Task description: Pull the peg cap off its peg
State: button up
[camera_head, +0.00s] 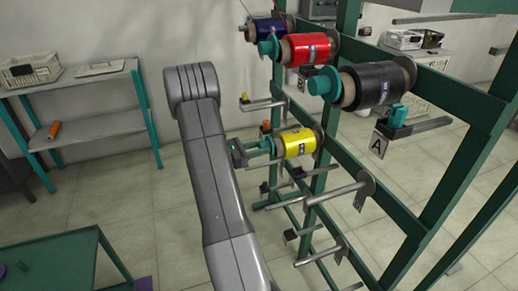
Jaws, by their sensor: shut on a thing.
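A yellow bobbin (299,143) sits on a peg of the green rack, about mid-height. A teal peg cap (262,147) is at the left end of this peg, beside the bobbin. My gripper (241,152) is at the cap's left end and is shut on it. My grey arm hides part of the gripper, and the fingers look small, so the exact grip is hard to see. The cap appears still in line with the peg and close to the bobbin.
On the rack (431,212) above are a blue bobbin (268,28), a red bobbin (309,48) and a black bobbin (377,84). Bare pegs (336,193) stick out below. A shelf (85,78) stands at the left, a green table (50,262) at lower left. Open floor lies between.

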jog(key=shift+a, duration=0.1)
jog(key=shift+v, duration=2.95)
